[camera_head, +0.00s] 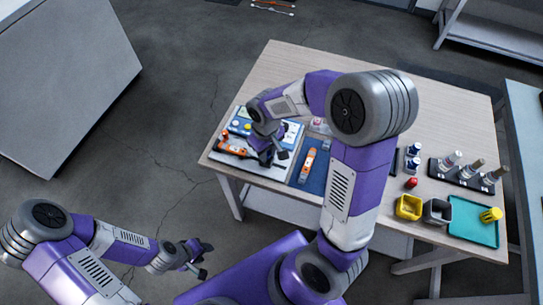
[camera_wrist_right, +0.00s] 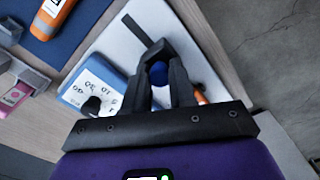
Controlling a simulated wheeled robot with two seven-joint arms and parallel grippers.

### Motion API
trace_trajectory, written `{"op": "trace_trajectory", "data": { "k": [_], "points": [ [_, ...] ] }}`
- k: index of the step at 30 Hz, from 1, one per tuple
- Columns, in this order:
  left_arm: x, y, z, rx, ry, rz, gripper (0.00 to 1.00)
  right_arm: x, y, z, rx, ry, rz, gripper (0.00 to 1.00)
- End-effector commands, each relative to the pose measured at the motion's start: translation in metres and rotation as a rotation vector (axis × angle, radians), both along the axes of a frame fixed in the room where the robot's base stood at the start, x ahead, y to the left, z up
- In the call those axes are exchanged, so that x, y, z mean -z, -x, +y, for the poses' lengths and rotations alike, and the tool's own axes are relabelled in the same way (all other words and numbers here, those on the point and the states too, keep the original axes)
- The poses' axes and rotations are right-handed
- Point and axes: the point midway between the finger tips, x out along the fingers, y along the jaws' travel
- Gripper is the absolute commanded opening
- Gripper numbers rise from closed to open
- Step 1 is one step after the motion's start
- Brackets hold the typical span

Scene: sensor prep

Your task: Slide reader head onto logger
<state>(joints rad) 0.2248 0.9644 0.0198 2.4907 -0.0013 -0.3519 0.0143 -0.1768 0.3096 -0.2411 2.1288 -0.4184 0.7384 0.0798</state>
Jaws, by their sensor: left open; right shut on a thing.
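My right gripper (camera_head: 268,157) is over the pale board (camera_head: 285,140) at the table's left end. In the right wrist view its dark fingers (camera_wrist_right: 164,68) are shut on a small part with a blue round face (camera_wrist_right: 158,74); it appears to be the reader head, mostly hidden by the fingers. An orange logger-like device (camera_head: 232,148) lies on the board beside the gripper; an orange bit (camera_wrist_right: 200,97) shows behind a finger. Another orange device with a display (camera_head: 307,165) lies on the dark blue mat. My left gripper (camera_head: 203,260) is open and empty, away from the table.
At right are a yellow bin (camera_head: 408,207), a grey bin (camera_head: 437,211), a teal tray (camera_head: 470,228) and a dark rack (camera_head: 465,174). The table's back is clear.

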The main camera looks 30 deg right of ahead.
Motion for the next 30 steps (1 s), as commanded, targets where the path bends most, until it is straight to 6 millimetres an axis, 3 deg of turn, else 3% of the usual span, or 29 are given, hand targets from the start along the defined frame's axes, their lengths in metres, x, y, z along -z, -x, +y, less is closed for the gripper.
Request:
{"op": "trace_trajectory", "data": {
  "k": [30],
  "points": [
    [-0.004, 0.000, 0.000, 0.000, 0.000, 0.000, 0.43, -0.001, -0.025, 0.020, 0.000, 0.000, -0.004, 0.08]
  ]
}}
